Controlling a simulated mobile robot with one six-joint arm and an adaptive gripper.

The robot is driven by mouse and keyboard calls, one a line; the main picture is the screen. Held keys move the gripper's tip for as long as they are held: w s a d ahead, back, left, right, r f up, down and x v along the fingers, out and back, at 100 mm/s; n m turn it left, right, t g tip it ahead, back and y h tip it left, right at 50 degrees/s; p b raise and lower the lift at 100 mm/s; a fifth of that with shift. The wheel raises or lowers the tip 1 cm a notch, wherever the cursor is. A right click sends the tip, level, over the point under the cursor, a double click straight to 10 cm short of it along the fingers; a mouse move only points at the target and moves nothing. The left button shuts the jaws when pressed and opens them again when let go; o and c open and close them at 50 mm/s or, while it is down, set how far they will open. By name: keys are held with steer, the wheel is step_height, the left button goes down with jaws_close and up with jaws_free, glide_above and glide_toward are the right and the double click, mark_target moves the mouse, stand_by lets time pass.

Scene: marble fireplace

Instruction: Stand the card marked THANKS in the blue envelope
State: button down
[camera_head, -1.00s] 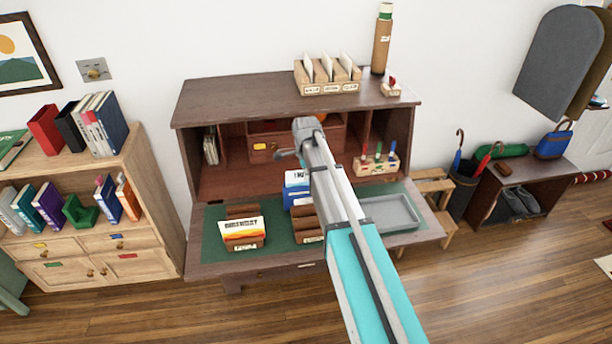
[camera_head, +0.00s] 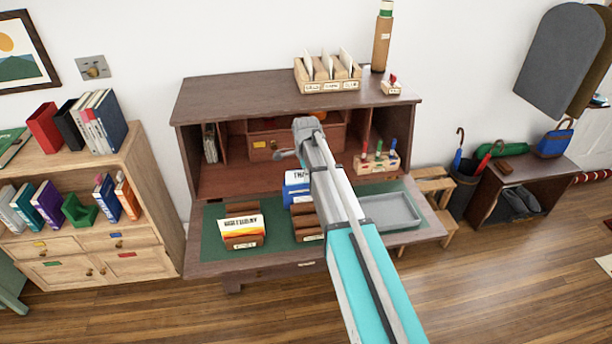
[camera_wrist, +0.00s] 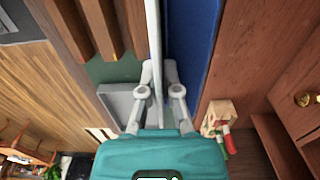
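The card marked THA..., taken as the THANKS card (camera_head: 297,177), shows left of my arm in the head view, its last letters hidden. Blue shows just below its white top; I cannot tell card from envelope there. In the wrist view the card (camera_wrist: 153,30) is a thin pale edge between my gripper's (camera_wrist: 158,70) close fingers, which appear shut on it. A blue panel, probably the blue envelope (camera_wrist: 192,50), lies right beside it. Whether the card's bottom is inside is hidden. My arm hides the fingers in the head view.
A slatted brown holder (camera_head: 306,224) stands in front of the blue. A BIRTHDAY card (camera_head: 240,228) stands in another holder at left. A grey tray (camera_head: 390,211) lies at right. A marker stand (camera_head: 376,162) and the desk's cubbyholes are behind.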

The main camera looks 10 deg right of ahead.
steer(key=shift+f, duration=0.2)
stand_by(0.3)
steer(key=c, duration=0.7)
jaws_free()
steer(key=shift+r+p, duration=4.4)
steer(key=shift+r, duration=0.15)
